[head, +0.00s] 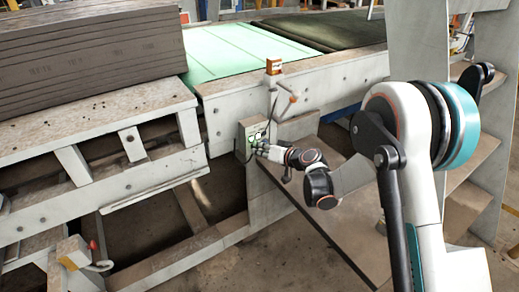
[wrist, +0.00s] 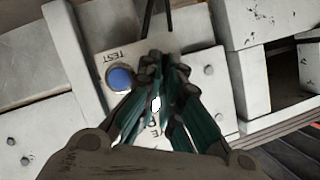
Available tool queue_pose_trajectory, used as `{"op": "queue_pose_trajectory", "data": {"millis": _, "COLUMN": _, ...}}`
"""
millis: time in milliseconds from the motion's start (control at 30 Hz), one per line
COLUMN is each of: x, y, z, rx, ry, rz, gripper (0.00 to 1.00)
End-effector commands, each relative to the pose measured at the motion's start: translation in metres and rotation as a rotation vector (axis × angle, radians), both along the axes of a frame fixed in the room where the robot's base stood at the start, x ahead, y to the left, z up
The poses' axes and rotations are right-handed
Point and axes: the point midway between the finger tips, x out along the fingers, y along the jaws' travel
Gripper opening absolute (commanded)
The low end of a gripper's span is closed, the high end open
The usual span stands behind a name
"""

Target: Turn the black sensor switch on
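A grey control box (head: 252,136) with small green-lit marks on its face is mounted on the side of the conveyor frame in the head view. In the wrist view its pale panel (wrist: 112,42) carries a blue round button (wrist: 120,78) under the word TEST. My gripper (head: 259,149) is right at the box's face. In the wrist view my gripper's dark fingertips (wrist: 164,66) are close together just right of the blue button, over the panel. I cannot make out the black sensor switch; the fingers cover that part of the panel, and partly hide lettering below.
A small orange box (head: 274,66) stands on the frame above the control box, near a lever with an orange tip (head: 292,99). A stack of brown boards (head: 90,55) lies at left. A green conveyor belt (head: 240,48) runs behind. A brown sloping plate (head: 330,215) lies below my arm.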

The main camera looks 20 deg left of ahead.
Motion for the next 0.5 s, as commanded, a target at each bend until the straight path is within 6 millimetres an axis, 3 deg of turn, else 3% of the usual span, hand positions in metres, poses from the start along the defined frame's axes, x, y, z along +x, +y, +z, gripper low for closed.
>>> {"op": "queue_pose_trajectory", "data": {"millis": 500, "x": -0.0001, "y": -0.0008, "z": -0.0011, "rx": 0.023, "ry": 0.030, "rz": 0.001, "gripper": 0.00}}
